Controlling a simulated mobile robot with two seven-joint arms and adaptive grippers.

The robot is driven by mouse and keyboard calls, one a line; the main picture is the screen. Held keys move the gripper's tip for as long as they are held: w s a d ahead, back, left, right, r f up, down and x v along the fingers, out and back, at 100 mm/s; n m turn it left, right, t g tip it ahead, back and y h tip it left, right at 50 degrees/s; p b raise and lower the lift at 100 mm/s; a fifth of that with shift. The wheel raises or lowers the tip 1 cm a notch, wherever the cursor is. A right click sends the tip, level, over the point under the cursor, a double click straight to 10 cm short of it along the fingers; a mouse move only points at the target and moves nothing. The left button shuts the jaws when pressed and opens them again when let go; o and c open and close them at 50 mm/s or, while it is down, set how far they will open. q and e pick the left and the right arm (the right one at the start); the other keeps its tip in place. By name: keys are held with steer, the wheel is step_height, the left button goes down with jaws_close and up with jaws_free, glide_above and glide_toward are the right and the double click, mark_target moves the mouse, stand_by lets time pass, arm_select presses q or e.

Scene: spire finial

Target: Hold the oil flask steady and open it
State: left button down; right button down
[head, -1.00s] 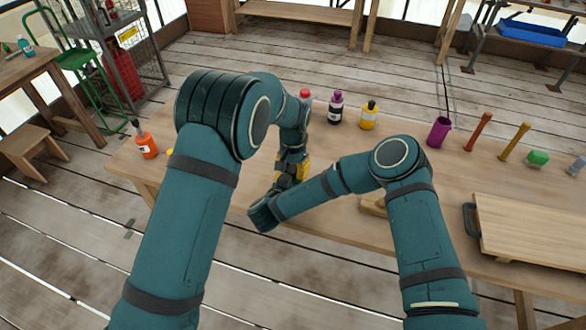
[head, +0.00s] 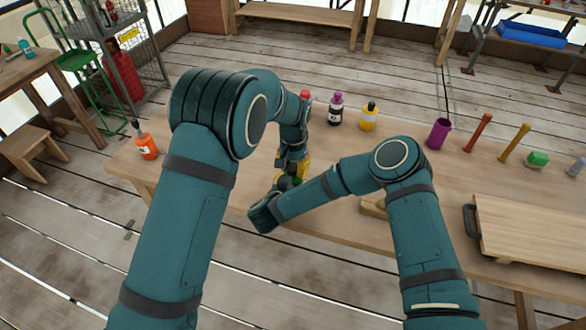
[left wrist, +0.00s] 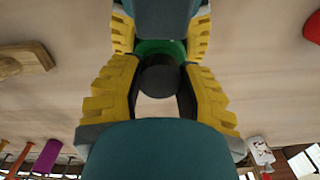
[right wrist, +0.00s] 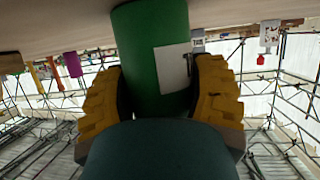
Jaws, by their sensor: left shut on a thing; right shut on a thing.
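The green flask (right wrist: 145,35) with a white label stands out in the right wrist view. My right gripper (right wrist: 165,68) is shut around its body, one yellow finger on each side. In the left wrist view a dark round cap (left wrist: 160,82) sits in front of a green part of the flask (left wrist: 160,47). My left gripper (left wrist: 161,70) is shut on the cap, and the right gripper's yellow fingers show beyond it. In the head view both grippers meet over the table's front left, and my arms hide most of the flask.
A purple cup (head: 438,134) and several tools line the back right. A wooden board (head: 535,230) lies at front right.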

mark_target(293, 166)
arm_select(q)
steer(key=shift+r, duration=0.45)
steer(key=shift+r, duration=2.05)
arm_select(e)
steer(key=shift+c, duration=0.3)
jaws_free()
